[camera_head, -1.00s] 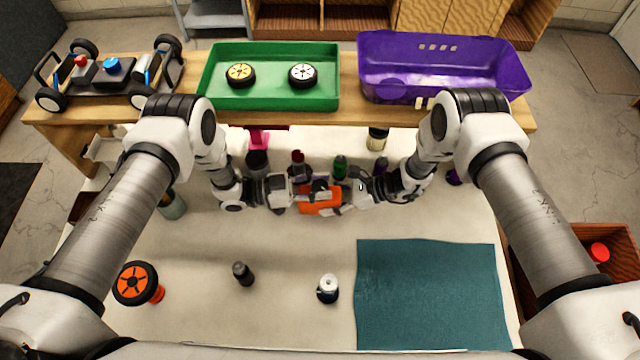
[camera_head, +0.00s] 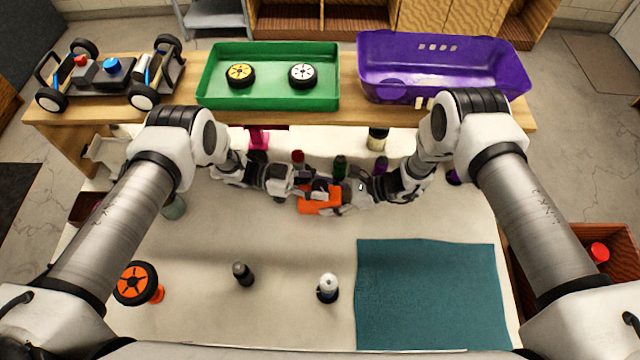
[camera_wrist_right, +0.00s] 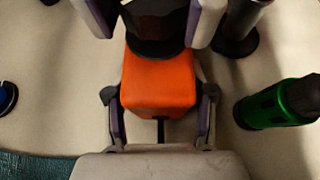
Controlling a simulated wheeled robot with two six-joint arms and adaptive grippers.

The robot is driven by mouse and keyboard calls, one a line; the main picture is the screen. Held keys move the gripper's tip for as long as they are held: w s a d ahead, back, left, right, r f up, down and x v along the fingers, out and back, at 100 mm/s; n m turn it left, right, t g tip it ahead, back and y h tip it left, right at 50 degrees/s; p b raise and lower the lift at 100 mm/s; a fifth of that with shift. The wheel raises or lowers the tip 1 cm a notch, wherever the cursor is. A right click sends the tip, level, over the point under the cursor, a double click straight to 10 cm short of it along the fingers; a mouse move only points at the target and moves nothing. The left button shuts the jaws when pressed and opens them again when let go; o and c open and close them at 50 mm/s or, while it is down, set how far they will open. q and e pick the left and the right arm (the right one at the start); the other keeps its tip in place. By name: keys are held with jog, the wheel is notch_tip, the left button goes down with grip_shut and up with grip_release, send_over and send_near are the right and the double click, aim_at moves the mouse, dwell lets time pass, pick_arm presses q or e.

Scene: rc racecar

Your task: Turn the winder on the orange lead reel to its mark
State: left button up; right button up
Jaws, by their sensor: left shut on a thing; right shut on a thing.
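The orange lead reel (camera_head: 320,200) is at the middle of the white table, between my two grippers. In the right wrist view its orange body (camera_wrist_right: 158,85) sits between the purple-padded fingers of my right gripper (camera_wrist_right: 160,115), which is shut on it. A dark, faceted part (camera_wrist_right: 157,22), likely the winder, stands at the reel's far end. My left gripper (camera_head: 303,189) reaches in from the left at the reel's top left and is shut on a part there. In the right wrist view its two purple-padded fingers straddle the dark part. The mark is not visible.
Several bottles stand close behind the grippers, including a green one (camera_head: 340,167). An orange wheel (camera_head: 135,284), a dark bottle (camera_head: 243,273) and a white-topped bottle (camera_head: 328,288) stand nearer. A teal mat (camera_head: 430,295) lies front right. A green tray (camera_head: 270,103) and purple bin (camera_head: 445,70) are behind.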

pick_arm(q)
jog(key=o, duration=1.2)
